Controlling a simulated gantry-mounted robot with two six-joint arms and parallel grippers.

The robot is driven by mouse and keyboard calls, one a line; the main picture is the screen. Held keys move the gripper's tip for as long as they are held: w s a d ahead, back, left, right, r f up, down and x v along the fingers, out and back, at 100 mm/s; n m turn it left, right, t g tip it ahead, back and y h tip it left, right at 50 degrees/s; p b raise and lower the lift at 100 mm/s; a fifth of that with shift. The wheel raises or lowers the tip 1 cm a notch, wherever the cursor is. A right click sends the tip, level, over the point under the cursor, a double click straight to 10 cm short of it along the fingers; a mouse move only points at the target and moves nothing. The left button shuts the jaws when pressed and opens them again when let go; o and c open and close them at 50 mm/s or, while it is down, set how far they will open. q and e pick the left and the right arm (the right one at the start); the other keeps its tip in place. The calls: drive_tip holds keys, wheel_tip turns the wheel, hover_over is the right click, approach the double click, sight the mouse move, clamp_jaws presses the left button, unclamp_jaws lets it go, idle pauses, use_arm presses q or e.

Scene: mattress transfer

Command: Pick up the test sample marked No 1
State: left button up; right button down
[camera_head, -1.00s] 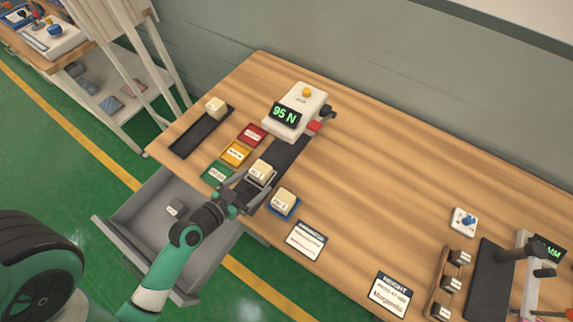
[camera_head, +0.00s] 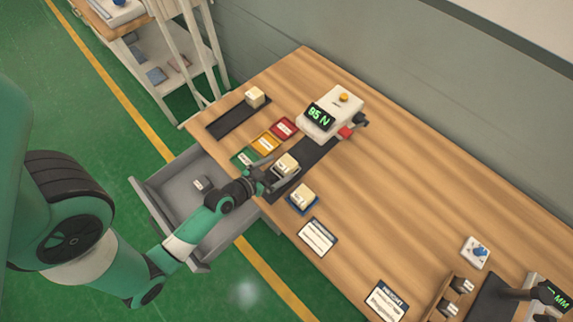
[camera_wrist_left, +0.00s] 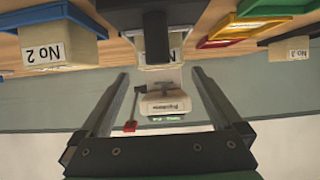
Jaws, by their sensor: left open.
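The cream block marked No 1 (camera_head: 287,163) sits on a tray at the near end of the dark strip on the bench; its number is too small to read surely here. In the left wrist view the middle block (camera_wrist_left: 176,50) shows only part of its label, behind a dark bar. My left gripper (camera_head: 276,173) is open, its fingers reaching to the near sides of this block. In the wrist view the open fingers (camera_wrist_left: 160,76) lie left and right of it, with nothing clamped. My right gripper is not in view.
The No 2 block (camera_wrist_left: 55,52) sits on a blue tray close by; the No 3 block (camera_wrist_left: 293,50) stands on a black tray farther off. Red, yellow and green trays (camera_head: 265,142) lie beside. The force gauge (camera_head: 331,113) reads 95 N. An open grey drawer (camera_head: 160,215) juts out below.

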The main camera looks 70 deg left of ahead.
sight(288, 162)
use_arm(q)
drive_tip(key=x, duration=0.5)
drive_tip(key=shift+f+b, duration=0.1)
drive_tip(key=shift+b, duration=0.3)
drive_tip(key=c, duration=1.4)
drive_tip(key=shift+r+p, duration=0.3)
drive_tip(key=shift+r, duration=0.15)
wheel_tip(288, 162, up, 3)
drive_tip(key=shift+f+p, duration=0.1)
drive_tip(key=shift+p, duration=0.75)
drive_tip(key=s+d+r, duration=0.3)
drive_tip(key=s+d+r+p, duration=0.1)
drive_tip(key=s+d+r, duration=0.2)
drive_tip(key=d, duration=0.1)
drive_tip(key=s+d+r, duration=0.3)
drive_tip(key=shift+s+d+r, duration=0.15)
drive_tip(key=shift+d, duration=0.1)
